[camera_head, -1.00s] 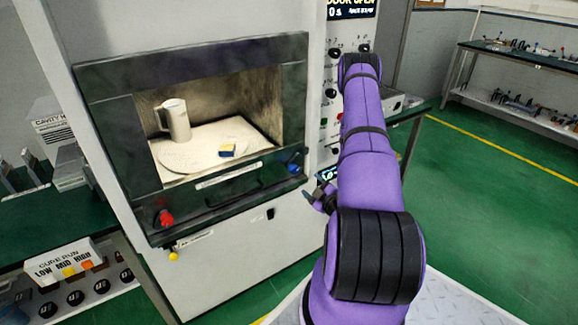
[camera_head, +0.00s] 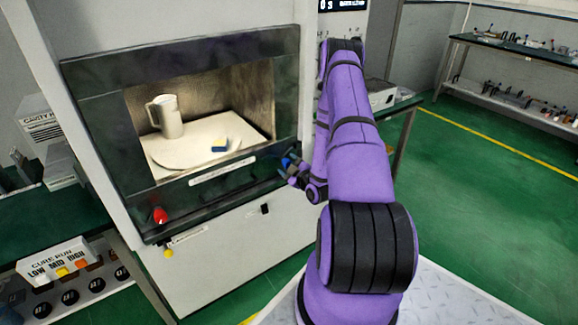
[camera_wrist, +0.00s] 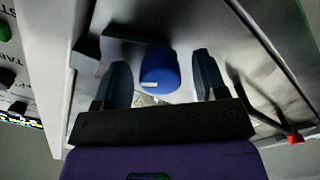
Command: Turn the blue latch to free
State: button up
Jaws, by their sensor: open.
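The blue latch (camera_wrist: 159,70) is a rounded blue knob on the machine's front, below the right end of the open chamber. In the wrist view it sits between the two dark fingers of my gripper (camera_wrist: 161,82), with a gap visible on each side. My gripper (camera_head: 291,172) is open in the head view, right at the latch, which is mostly hidden by the fingers; only a bit of blue (camera_head: 286,162) shows.
A red knob (camera_head: 160,215) is at the lower left of the machine front, with a yellow one (camera_head: 168,253) beneath. The open chamber holds a white jug (camera_head: 167,116) and a blue block (camera_head: 220,145). A green bench (camera_head: 30,222) stands left.

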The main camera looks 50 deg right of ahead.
jog(key=shift+c, duration=0.3)
jog(key=c, duration=0.9)
jog(key=shift+m, duration=0.3)
jog(key=m, duration=0.3)
jog(key=shift+m, duration=0.3)
jog(key=m, duration=0.4)
jog(key=shift+m, duration=0.3)
jog(key=m, duration=0.4)
jog(key=shift+m, duration=2.5)
